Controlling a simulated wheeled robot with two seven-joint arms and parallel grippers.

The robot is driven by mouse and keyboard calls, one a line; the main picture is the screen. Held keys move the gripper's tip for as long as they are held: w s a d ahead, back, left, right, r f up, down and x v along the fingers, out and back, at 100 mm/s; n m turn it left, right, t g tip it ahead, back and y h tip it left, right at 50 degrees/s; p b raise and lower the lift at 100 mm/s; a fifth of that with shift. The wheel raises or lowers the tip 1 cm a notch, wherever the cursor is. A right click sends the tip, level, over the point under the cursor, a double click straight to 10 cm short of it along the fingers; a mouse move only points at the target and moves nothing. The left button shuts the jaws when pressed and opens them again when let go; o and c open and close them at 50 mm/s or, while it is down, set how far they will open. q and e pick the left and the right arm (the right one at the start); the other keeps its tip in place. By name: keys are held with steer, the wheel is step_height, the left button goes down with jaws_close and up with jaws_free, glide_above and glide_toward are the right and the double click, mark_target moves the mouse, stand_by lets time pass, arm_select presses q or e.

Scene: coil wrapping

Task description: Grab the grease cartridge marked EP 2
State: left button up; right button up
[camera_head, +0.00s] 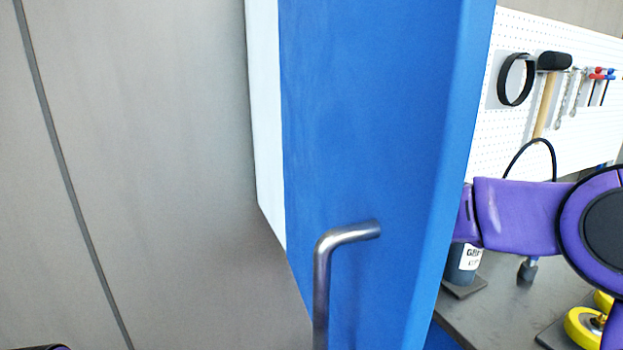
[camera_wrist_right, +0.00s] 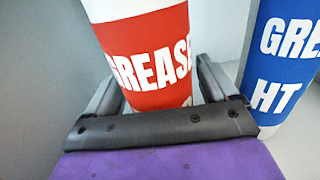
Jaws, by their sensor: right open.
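A red cartridge (camera_wrist_right: 150,60) with a white top band and the word "GREASE" stands in the right wrist view. My right gripper (camera_wrist_right: 160,80) is open, with one finger on each side of it. I cannot tell whether the fingers touch it. A blue cartridge (camera_wrist_right: 285,65) reading "GRE" and "HT" is just right of the right finger. No "EP 2" marking shows on either. In the head view the right gripper and both cartridges are hidden behind the blue panel. My left gripper is not in view.
A blue panel (camera_head: 375,120) with a metal handle (camera_head: 323,275) fills the middle of the head view. Right of it, a dark labelled bottle (camera_head: 465,262) and yellow wheels (camera_head: 583,328) are on a grey bench (camera_head: 490,312). A pegboard (camera_head: 590,125) holds tools behind.

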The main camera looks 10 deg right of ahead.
steer(key=shift+s, duration=0.1)
steer(key=c, duration=1.4)
steer(key=shift+c, duration=0.2)
